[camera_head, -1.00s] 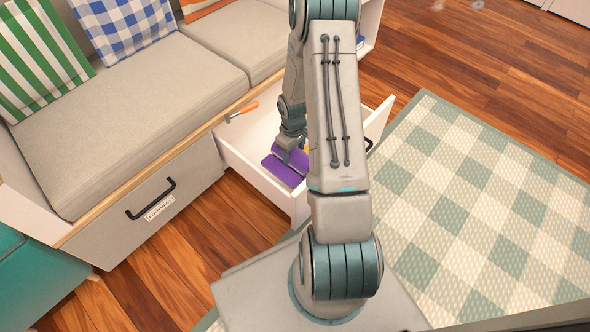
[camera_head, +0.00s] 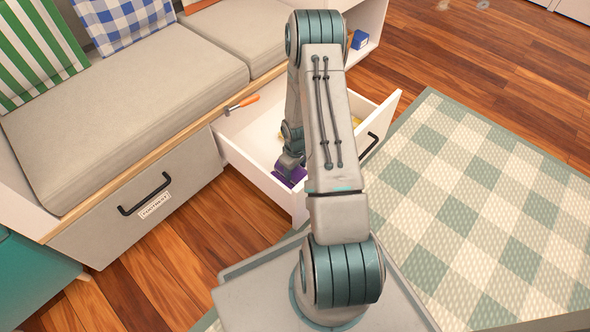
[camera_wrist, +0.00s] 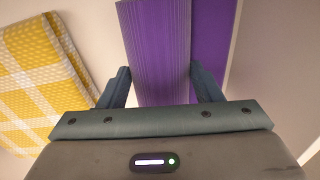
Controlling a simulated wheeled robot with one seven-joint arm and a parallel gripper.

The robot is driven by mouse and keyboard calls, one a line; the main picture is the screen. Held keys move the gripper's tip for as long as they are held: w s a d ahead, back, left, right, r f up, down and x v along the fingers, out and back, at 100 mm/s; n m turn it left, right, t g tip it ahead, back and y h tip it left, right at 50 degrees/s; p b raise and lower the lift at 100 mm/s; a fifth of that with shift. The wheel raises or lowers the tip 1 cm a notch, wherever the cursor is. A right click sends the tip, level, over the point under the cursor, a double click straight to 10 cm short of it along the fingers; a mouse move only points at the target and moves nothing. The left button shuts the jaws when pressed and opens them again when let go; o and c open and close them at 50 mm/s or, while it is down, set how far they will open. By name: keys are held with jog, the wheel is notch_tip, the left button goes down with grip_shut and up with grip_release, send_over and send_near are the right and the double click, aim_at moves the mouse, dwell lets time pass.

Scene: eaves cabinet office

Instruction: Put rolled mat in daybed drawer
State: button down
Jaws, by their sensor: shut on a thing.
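The rolled mat is purple and shows in the head view (camera_head: 290,176) low inside the open daybed drawer (camera_head: 240,158), near its front corner. In the wrist view the mat (camera_wrist: 160,50) lies between the two fingers of my gripper (camera_wrist: 162,88), which is shut on it. A flat purple strip lies alongside the roll in that view. In the head view my gripper (camera_head: 288,165) is inside the drawer, and my arm hides part of the mat and drawer. I cannot tell whether the mat touches the drawer floor.
A yellow and white checked cloth (camera_wrist: 40,75) lies in the drawer beside the mat. An orange-handled tool (camera_head: 243,103) rests at the drawer's back edge. A shut drawer (camera_head: 120,215) is to the left. A blue box (camera_head: 359,40) sits on the shelf behind. A checked rug (camera_head: 480,220) covers the floor at right.

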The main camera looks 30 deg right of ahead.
jog(key=shift+c, duration=2.1)
grip_release()
notch_tip(320, 180, up, 12)
jog(key=p, duration=0.5)
